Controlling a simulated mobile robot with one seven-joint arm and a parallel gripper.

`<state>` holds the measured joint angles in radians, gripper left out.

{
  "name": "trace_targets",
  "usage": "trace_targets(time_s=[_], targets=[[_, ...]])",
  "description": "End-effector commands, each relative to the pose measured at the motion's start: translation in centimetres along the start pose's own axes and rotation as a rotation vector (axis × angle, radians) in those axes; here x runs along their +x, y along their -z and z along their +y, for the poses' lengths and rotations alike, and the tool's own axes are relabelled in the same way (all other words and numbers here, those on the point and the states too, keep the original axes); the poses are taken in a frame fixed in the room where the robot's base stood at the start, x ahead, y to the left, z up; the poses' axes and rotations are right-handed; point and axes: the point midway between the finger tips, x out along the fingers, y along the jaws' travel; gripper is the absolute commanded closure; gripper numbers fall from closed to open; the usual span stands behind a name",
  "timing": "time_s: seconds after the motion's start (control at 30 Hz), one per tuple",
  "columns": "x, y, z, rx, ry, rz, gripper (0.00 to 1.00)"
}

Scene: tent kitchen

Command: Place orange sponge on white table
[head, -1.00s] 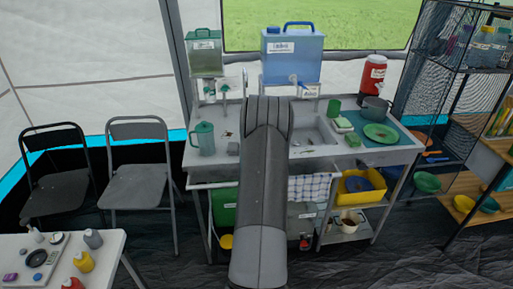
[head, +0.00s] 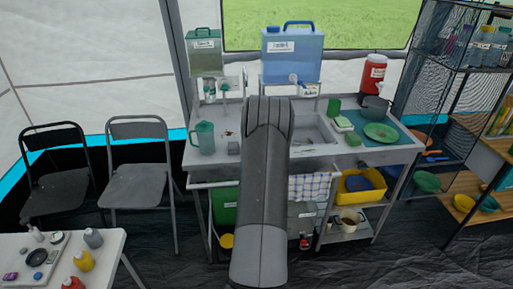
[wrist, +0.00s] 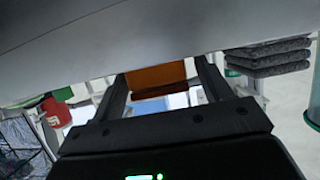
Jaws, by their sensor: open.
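An orange block that looks like the sponge (wrist: 156,77) shows in the wrist view, between the two fingers of my gripper (wrist: 163,78). The fingers are apart, with a small gap beside the block on the right; I cannot tell whether the left finger touches it. A pale surface crosses the top of that view above the block. In the head view my arm hides the gripper, and I see no orange sponge there. A white table (head: 101,264) stands at the lower left, with bottles and small items on it.
A pale sink counter (head: 216,171) stands ahead, with a green pitcher (head: 204,138), a green plate (head: 381,133) and a pot (head: 375,108). A blue water container (head: 292,53) is behind it. Two folding chairs (head: 140,185) stand left. A shelf (head: 470,190) is at right.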

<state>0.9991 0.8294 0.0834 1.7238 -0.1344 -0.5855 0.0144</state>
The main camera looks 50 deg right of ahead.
Motion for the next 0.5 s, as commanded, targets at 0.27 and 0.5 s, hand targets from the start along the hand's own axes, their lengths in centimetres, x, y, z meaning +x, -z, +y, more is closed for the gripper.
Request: trace_targets(time_s=[0.27, 0.5], targets=[[-4.1, 0.3, -0.5, -0.001, 0.001, 0.000, 0.29], [-8.4, 0.4, -0.8, 0.000, -0.001, 0.000, 0.29]])
